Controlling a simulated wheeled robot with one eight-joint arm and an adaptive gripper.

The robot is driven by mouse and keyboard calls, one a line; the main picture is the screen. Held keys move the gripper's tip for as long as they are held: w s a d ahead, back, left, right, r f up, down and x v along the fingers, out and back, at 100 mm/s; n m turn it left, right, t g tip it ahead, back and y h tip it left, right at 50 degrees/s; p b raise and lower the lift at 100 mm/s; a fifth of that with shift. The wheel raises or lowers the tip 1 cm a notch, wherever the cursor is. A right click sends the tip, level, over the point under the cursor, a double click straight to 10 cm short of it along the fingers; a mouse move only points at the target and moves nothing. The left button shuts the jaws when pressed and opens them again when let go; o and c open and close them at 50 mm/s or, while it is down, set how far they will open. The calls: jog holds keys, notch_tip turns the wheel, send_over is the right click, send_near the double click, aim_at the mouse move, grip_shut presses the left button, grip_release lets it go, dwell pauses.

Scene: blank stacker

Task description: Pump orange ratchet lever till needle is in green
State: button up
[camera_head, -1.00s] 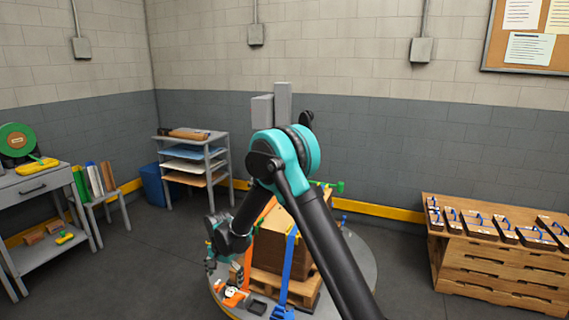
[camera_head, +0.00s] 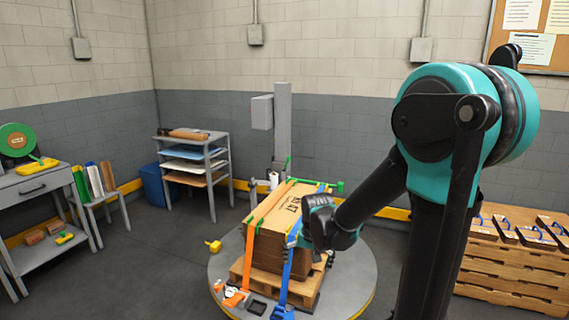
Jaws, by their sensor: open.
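The orange ratchet (camera_head: 233,298) sits low on the front left of the round platform, at the foot of an orange strap (camera_head: 249,262). A small pale spot beside it may be the gauge; its needle and green zone are too small to read. The strap runs up over a stack of brown cardboard (camera_head: 268,247) on a wooden pallet (camera_head: 299,290). My gripper (camera_head: 295,238) is open, in front of the stack's right side near the blue strap, up and right of the ratchet and apart from it. Its fingers are small and partly hidden by the wrist.
A blue strap (camera_head: 287,270) ends in a blue ratchet (camera_head: 282,313) at the platform's front. The grey round platform (camera_head: 355,275) has a grey post behind it. A yellow tool (camera_head: 213,246) lies at its left edge.

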jog(key=s+d+f+n+t, duration=0.1)
jog(key=s+d, duration=1.1)
jog(key=s, duration=0.1)
jog(key=shift+s+f+n+t+h, duration=0.2)
jog(key=shift+s+n+t+h, duration=0.15)
jog(key=shift+n+t+h, duration=0.05)
